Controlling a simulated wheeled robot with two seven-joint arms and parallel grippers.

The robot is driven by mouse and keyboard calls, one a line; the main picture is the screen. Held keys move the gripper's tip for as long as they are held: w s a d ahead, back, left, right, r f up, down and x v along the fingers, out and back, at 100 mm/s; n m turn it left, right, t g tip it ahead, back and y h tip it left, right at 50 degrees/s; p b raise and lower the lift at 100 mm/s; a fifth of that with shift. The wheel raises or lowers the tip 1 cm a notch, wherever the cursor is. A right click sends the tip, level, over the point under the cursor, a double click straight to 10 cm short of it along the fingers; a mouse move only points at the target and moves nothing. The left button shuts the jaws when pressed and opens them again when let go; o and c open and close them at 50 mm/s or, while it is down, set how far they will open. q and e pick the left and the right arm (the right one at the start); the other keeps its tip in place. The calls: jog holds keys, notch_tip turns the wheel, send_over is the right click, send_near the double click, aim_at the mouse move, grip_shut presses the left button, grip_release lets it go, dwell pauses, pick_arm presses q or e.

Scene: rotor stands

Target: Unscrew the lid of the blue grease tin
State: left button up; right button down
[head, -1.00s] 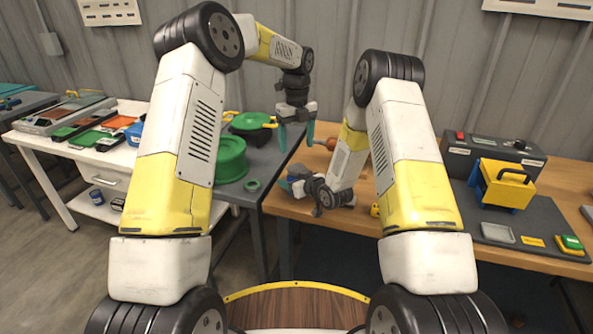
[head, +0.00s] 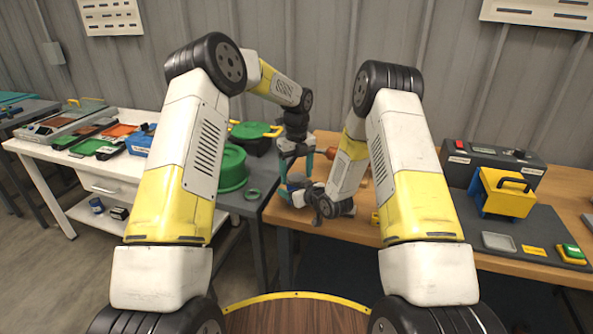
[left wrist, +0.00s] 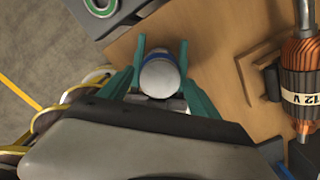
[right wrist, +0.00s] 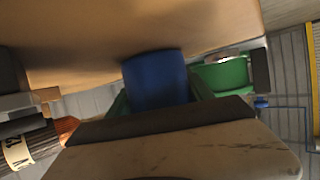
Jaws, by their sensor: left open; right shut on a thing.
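The grease tin shows in the left wrist view from above as a round pale lid (left wrist: 160,80) with a blue edge. In the right wrist view its blue body (right wrist: 155,78) sits between the fingers of my right gripper (right wrist: 158,95), which is shut on it. My left gripper (left wrist: 162,45) is open, with one teal finger on each side of the lid. In the head view my left gripper (head: 296,168) points down above the right gripper at the wooden bench's left end. The tin is mostly hidden there.
A copper-wound rotor (left wrist: 302,75) lies beside the tin at the wooden bench (head: 345,228). A green round container (head: 231,168) and a green ring (head: 253,194) are on the grey table to the left. A yellow box (head: 506,192) stands at the right.

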pick_arm(q)
jog(key=shift+c, duration=0.2)
jog(key=c, duration=1.4)
jog(key=n, duration=0.6)
jog(key=shift+n, duration=0.4)
jog(key=o, duration=1.5)
jog(key=shift+o, duration=0.2)
jog(key=shift+r, duration=0.1)
